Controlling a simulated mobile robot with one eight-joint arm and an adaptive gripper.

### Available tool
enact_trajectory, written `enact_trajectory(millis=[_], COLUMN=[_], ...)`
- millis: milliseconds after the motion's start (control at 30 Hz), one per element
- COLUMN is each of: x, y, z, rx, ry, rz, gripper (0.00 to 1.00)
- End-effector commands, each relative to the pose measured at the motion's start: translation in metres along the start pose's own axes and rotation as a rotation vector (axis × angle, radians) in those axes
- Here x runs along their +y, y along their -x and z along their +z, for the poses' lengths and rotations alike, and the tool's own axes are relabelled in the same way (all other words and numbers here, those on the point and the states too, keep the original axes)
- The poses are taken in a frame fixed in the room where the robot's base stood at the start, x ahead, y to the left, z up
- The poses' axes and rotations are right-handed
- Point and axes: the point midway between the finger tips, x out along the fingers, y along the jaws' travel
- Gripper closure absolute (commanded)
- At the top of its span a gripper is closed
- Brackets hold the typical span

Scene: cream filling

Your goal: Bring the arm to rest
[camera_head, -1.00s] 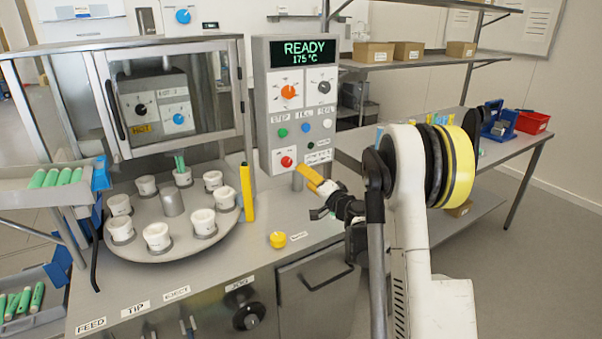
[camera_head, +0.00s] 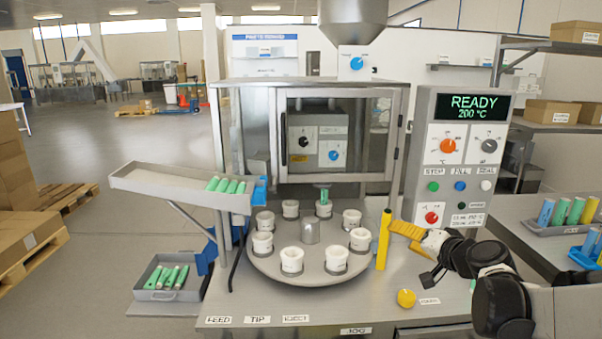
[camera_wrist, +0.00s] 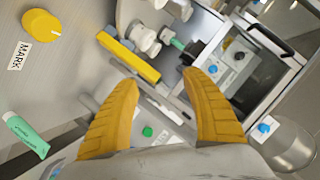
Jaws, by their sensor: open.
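My gripper (camera_head: 406,230) has yellow fingers and hangs over the bench, just right of the upright yellow post (camera_head: 383,240) and in front of the lower left of the control panel (camera_head: 425,190). In the wrist view my gripper (camera_wrist: 160,80) has its fingers spread, with nothing between them. My arm reaches in from the right in the head view. The panel reads READY, 200 °C. The round turntable (camera_head: 310,268) carries several white cups; a green tube (camera_head: 324,196) stands in the rear one.
A yellow knob (camera_head: 406,298) marked MARK sits on the bench below my gripper. A sloped tray (camera_head: 165,184) with green tubes is at left, above a lower bin (camera_head: 152,294). Colored tubes stand in a rack (camera_head: 560,226) at right. A glazed cabinet (camera_head: 340,135) stands behind.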

Motion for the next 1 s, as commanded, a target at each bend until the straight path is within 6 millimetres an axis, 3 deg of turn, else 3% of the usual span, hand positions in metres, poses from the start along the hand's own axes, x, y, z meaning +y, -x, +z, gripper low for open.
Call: enact_trajectory(millis=[33, 100, 233, 367, 500, 700, 1000], x=[-0.019, -0.037, -0.054, -0.052, -0.034, -0.012, -0.007], y=[0.016, 0.039, 0.089, 0.143, 0.195, 0.235, 0.242], z=[0.021, 0.051, 0.105, 0.154, 0.193, 0.217, 0.219], rx=[-0.054, -0.127, -0.251, -0.354, -0.43, -0.473, -0.479], ry=[0.045, 0.11, 0.235, 0.362, 0.484, 0.586, 0.604], rz=[0.02, 0.059, 0.143, 0.239, 0.342, 0.434, 0.454], gripper=[0.44, 0.44, 0.44, 0.44, 0.44, 0.44, 0.44])
